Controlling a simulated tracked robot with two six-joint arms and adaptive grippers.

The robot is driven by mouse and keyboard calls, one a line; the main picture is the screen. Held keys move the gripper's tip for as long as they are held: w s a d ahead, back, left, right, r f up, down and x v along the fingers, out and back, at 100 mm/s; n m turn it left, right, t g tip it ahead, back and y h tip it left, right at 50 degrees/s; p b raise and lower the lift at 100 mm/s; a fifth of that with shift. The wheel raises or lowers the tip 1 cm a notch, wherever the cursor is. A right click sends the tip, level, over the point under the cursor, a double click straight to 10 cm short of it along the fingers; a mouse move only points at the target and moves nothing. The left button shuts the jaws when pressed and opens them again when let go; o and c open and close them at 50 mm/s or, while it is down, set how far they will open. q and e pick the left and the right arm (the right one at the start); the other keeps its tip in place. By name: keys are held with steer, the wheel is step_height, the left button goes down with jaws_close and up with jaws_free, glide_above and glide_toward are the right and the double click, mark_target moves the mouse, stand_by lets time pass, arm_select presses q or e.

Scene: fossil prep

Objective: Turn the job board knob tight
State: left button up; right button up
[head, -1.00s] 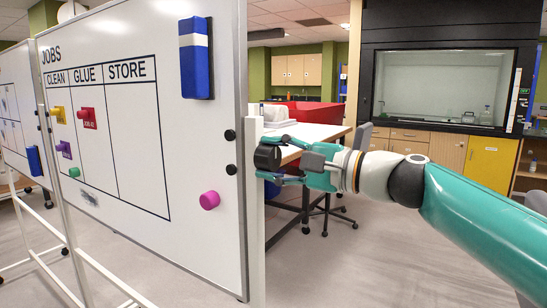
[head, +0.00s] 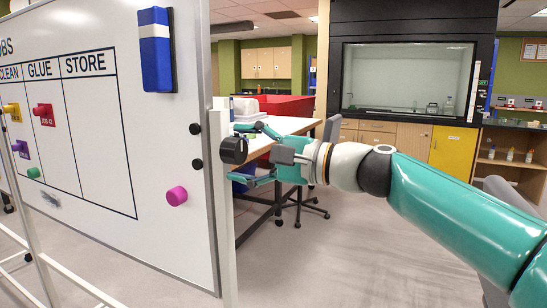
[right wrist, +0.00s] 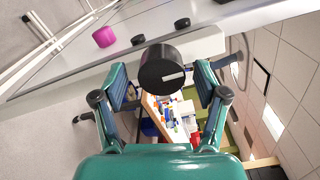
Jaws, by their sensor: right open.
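The job board knob is a black round knob (head: 233,150) on the white post (head: 224,220) at the board's right edge. In the right wrist view the knob (right wrist: 162,68) shows its round face with a pale line across it. My right gripper (head: 248,154) is open around the knob, one finger above and one below in the head view. In the right wrist view its fingers (right wrist: 162,76) stand on both sides of the knob with gaps visible. The job board (head: 95,225) is a whiteboard with CLEAN, GLUE and STORE columns. My left gripper is not in view.
The board carries a blue eraser (head: 156,65), a magenta peg (head: 177,196), small black knobs (head: 196,163) and coloured magnets (head: 44,114). Behind my gripper are a table (head: 285,126) with a red bin (head: 290,104) and a chair (head: 333,130).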

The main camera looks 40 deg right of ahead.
steer(key=v, duration=1.1)
steer(key=shift+s, duration=0.15)
steer(key=shift+f, duration=0.1)
